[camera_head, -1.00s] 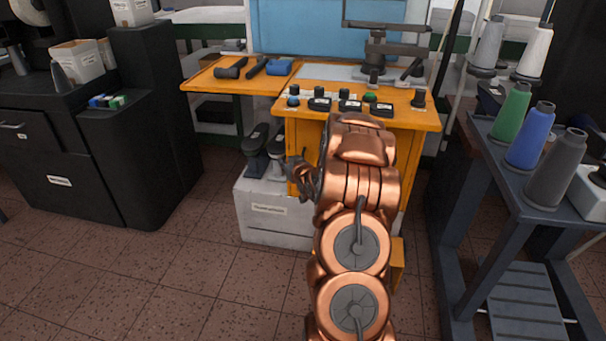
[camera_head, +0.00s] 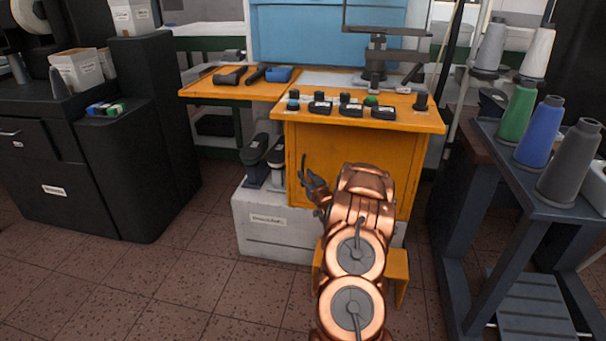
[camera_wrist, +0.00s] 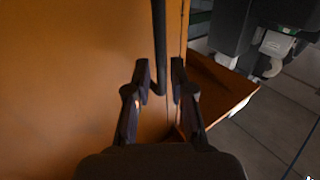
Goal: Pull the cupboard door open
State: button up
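The orange cupboard door (camera_head: 340,150) is the front of the machine stand and looks shut. Its dark upright bar handle (camera_head: 303,165) is near the door's left edge. It also shows in the wrist view (camera_wrist: 159,45), where the door fills the left half. My gripper (camera_head: 314,182) is at the handle's lower part in the head view. In the wrist view my gripper (camera_wrist: 161,76) is open, with one finger on each side of the handle's lower end. Small gaps show between the fingers and the bar. My arm hides the door's lower right part.
Switches line the orange worktop (camera_head: 415,122) above. A dark rack (camera_head: 462,235) with thread cones stands at right, a black cabinet (camera_head: 60,185) at left. The floor (camera_head: 190,275) between is clear.

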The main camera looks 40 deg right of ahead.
aim_at(303, 171)
jog(key=shift+x, duration=1.6)
jog(key=shift+c, duration=0.2)
grip_shut()
